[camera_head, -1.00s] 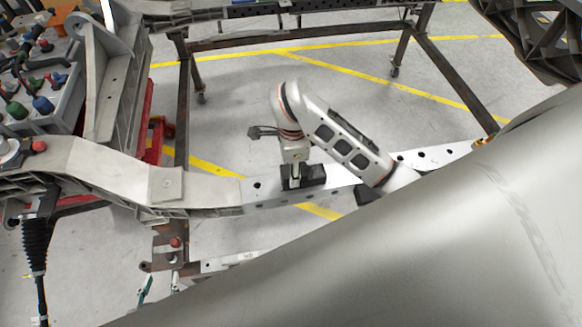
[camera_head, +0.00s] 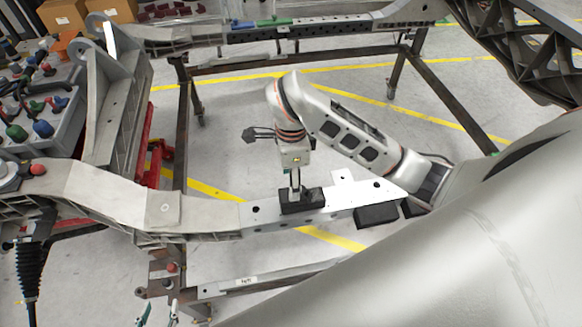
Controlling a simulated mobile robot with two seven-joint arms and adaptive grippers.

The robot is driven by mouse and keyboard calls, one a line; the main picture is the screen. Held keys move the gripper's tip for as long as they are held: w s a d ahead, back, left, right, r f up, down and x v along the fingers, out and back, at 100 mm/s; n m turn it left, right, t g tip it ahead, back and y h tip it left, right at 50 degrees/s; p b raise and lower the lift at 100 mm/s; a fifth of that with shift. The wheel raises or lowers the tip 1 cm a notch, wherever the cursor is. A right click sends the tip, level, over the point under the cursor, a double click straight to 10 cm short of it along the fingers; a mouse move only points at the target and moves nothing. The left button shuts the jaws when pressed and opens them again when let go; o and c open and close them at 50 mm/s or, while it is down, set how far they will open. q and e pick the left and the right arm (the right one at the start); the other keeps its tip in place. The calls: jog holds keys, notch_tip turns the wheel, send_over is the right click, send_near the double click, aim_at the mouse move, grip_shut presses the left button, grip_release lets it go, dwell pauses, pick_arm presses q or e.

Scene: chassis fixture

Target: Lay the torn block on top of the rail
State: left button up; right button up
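The torn block (camera_head: 315,197) is a small dark piece lying on top of the pale metal rail (camera_head: 345,194), left of its middle; no tear can be made out at this size. The rail runs from the grey chassis beam towards the right.
Another dark block (camera_head: 376,216) shows at the rail's front side, close to my arm. A grey bent chassis beam (camera_head: 110,190) lies to the left. My large grey body part covers the lower right. Open floor shows behind the rail.

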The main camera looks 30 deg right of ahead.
jog(key=shift+r, duration=2.5)
